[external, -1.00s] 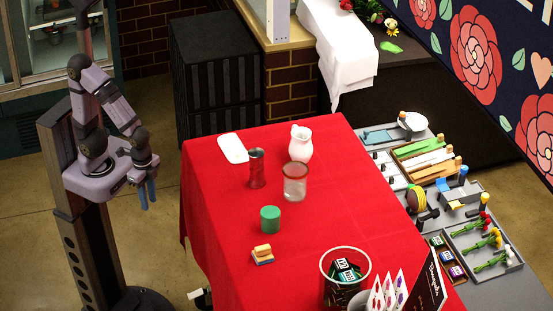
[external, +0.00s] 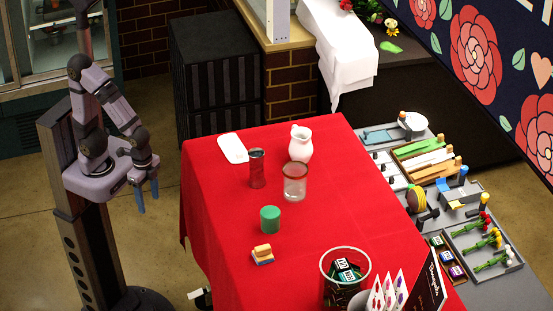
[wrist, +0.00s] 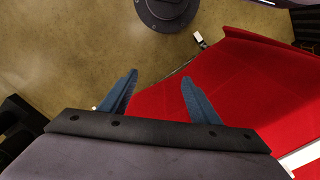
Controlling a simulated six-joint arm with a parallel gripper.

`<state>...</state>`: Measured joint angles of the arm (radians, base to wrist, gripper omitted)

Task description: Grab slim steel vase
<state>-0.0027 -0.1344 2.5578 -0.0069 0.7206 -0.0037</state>
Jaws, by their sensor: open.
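The slim steel vase (external: 257,169) stands upright on the red-covered table, its shiny side reflecting the red cloth. It is near the table's far left part, behind and left of a clear glass with a darker rim (external: 295,182). My gripper (external: 147,194) is off the table's left side, well apart from the vase. It is open and empty, with blue fingers spread in the wrist view (wrist: 158,78). The vase does not show in the wrist view.
A white pitcher (external: 301,144) and a flat white dish (external: 233,148) stand near the vase. The cloth's left strip is clear.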

